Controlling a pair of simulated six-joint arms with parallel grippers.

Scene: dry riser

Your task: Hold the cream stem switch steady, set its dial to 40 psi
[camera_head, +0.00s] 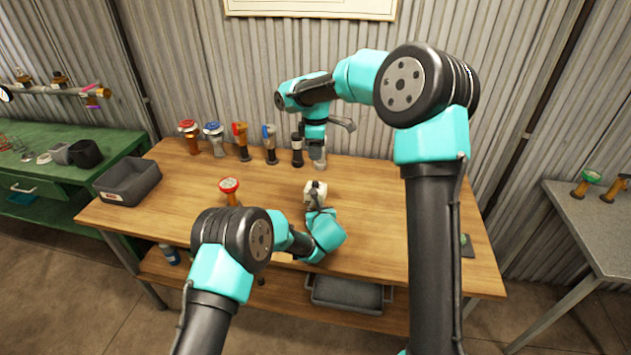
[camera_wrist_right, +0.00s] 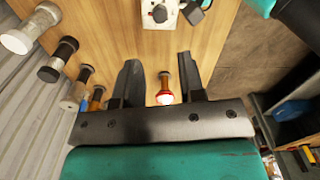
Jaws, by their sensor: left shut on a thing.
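The cream stem switch (camera_head: 315,191) is a small block with dark parts on top, at the middle of the wooden table. My left gripper (camera_head: 316,206) is shut on it from the near side. In the right wrist view the switch (camera_wrist_right: 175,12) shows partly at the top edge, with a round dark dial (camera_wrist_right: 160,13) on it; its setting is too small to read. My right gripper (camera_head: 319,160) is over the back of the table, behind the switch and apart from it. In the right wrist view its two fingers (camera_wrist_right: 158,62) stand apart with nothing held.
A red-topped valve (camera_head: 230,188) stands left of the switch. Several stem fittings (camera_head: 243,142) line the back edge, close to my right gripper. A grey bin (camera_head: 128,182) sits at the table's left. A grey tray (camera_head: 347,293) is on the lower shelf. The table right of the switch is mostly clear.

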